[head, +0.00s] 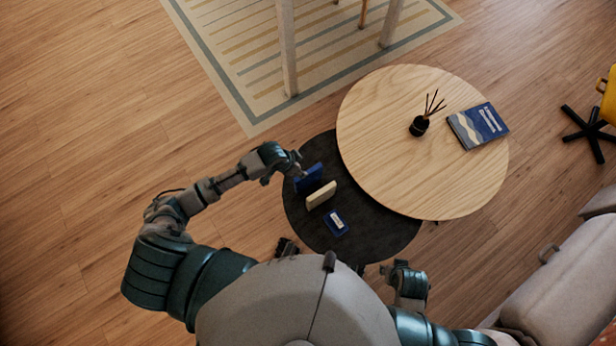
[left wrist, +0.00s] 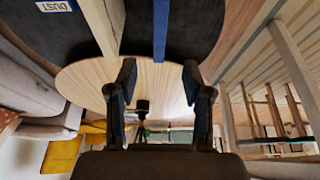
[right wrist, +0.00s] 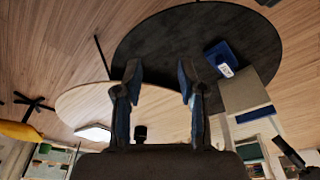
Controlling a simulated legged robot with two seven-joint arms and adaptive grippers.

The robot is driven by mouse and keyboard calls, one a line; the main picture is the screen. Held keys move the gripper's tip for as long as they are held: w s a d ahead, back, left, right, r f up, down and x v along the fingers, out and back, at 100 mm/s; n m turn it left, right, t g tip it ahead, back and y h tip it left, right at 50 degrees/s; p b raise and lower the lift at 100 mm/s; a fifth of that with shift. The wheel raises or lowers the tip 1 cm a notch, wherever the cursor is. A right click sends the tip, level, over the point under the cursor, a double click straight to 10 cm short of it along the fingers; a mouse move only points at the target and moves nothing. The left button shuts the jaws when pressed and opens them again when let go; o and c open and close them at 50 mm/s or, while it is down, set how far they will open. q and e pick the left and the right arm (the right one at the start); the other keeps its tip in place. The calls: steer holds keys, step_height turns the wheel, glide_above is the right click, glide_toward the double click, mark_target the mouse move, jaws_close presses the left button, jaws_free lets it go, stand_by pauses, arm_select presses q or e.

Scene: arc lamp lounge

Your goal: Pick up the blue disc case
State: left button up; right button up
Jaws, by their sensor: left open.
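The blue disc case (head: 309,180) stands on edge on the low black round table (head: 350,236). In the left wrist view the blue disc case (left wrist: 161,30) is a thin upright slab, in line with the gap between the fingers. My left gripper (head: 297,172) is open at the case's far-left end; its fingers (left wrist: 159,78) stand apart with nothing visibly pinched. In the right wrist view a blue strip (right wrist: 255,114) shows behind a cream slab. My right gripper (right wrist: 155,78) is open and empty, away from the case, near my body.
A cream case (head: 321,195) stands close beside the blue one. A flat blue item (head: 336,223) with a white label lies nearer me. The higher wooden round table (head: 400,165) overlaps the black one and holds a reed diffuser (head: 420,124) and a book (head: 478,126).

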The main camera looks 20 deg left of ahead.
mark_target(310, 174)
arm_select(q)
steer(key=b+x, duration=0.1)
steer(key=x, duration=0.4)
steer(key=shift+s+a, duration=0.1)
steer(key=b+x, duration=0.1)
steer(key=x, duration=0.2)
steer(key=shift+w+a+f+b, duration=0.15)
steer(key=shift+w+f+b, duration=0.1)
steer(key=shift+f+b, duration=0.1)
steer(key=shift+f, duration=0.2)
steer(key=x, duration=0.1)
steer(key=b+x, duration=0.1)
steer(key=x, duration=0.1)
steer(key=b+x, duration=0.1)
steer(key=shift+d+f, duration=0.35)
steer(key=shift+w, duration=0.1)
arm_select(e)
steer(key=w+a+r+t+y, duration=0.1)
steer(key=w+a+r+t, duration=0.2)
steer(key=w, duration=0.4)
steer(key=w+a+r+t+y, duration=0.1)
steer(key=w+a+r+t, duration=0.2)
steer(key=w+t, duration=0.4)
steer(key=shift+w+r+y, duration=0.3)
steer(key=shift+w+r, duration=0.15)
steer(key=shift+r, duration=0.45)
arm_select(q)
steer(key=shift+f, duration=0.25)
arm_select(e)
steer(key=shift+r, duration=0.15)
